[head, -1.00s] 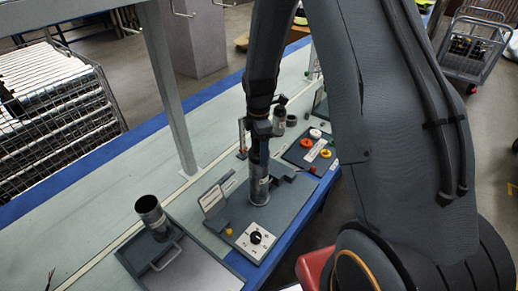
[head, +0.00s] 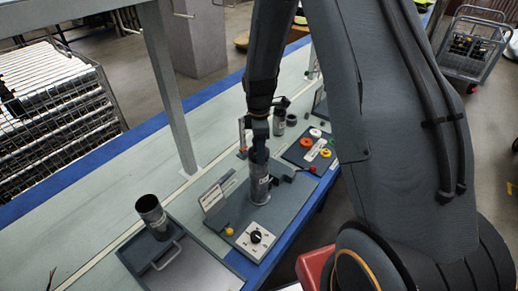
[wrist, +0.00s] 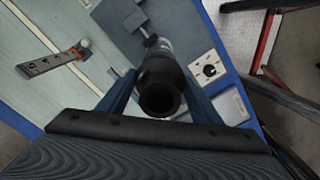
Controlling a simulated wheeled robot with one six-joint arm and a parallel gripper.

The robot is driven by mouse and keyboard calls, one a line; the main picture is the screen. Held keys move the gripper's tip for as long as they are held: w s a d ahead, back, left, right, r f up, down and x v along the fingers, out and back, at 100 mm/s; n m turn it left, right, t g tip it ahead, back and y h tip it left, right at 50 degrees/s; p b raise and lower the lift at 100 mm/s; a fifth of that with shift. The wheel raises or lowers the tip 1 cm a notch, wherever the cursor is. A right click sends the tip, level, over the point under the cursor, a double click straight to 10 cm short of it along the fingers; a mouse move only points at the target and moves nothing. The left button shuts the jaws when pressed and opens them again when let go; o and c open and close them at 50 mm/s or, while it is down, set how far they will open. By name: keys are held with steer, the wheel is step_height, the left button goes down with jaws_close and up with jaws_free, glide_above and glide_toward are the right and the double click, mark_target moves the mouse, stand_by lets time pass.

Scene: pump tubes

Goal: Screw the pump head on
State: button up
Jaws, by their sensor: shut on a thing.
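The grey metal pump tube (head: 259,186) stands upright in the station on the bench, beside a control panel with a black knob. My gripper (head: 259,152) is directly above it, pointing down. In the wrist view my gripper (wrist: 160,88) is shut on a dark round piece with a hollow end, which looks like the pump head (wrist: 160,82). The tube lies beyond it in line. The fingers and the piece hide the joint, so I cannot tell how far they are engaged.
Another open tube (head: 151,211) stands in a tray (head: 165,262) at the left. The knob panel (head: 256,240) is in front of the tube. A board with coloured buttons (head: 309,150) lies to the right. The bench's back left strip is clear.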

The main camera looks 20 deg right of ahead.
steer(key=shift+m, duration=0.4)
steer(key=m, duration=0.2)
steer(key=shift+m, duration=0.7)
steer(key=m, duration=0.3)
steer(key=shift+p, duration=0.3)
steer(key=shift+m, duration=0.3)
steer(key=shift+m, duration=1.7)
